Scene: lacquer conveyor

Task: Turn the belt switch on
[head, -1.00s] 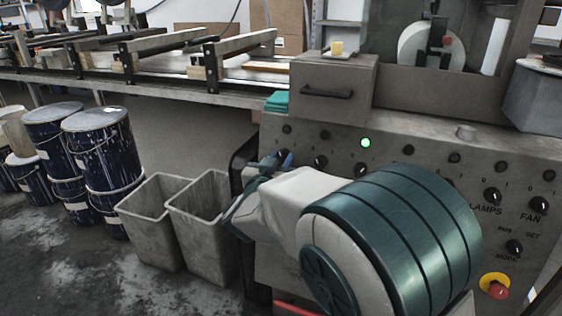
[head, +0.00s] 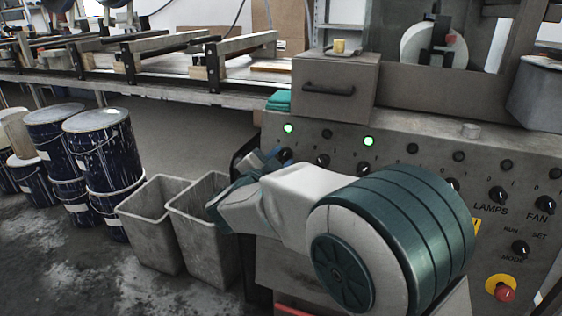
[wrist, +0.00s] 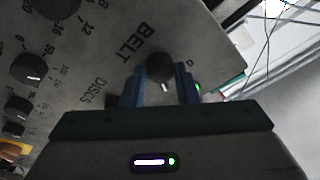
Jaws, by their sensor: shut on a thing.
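The belt switch (wrist: 160,68) is a dark round knob beside the printed word BELT in the wrist view. Its white pointer mark faces the lower edge of the picture, away from the printed 0 at its right. My gripper (wrist: 160,80) has its two blue fingers on either side of the knob and is shut on it. In the head view my gripper (head: 272,160) is at the left end of the control panel (head: 385,165), and the knob is mostly hidden by it. The green lamp (head: 288,128) above the switch is lit.
A second green lamp (head: 369,141) is lit to the right. A red stop button (head: 505,294) on yellow is low on the panel. Two grey bins (head: 150,225) and several dark blue drums (head: 103,150) stand at the left. A drawer box (head: 335,90) sits above the panel.

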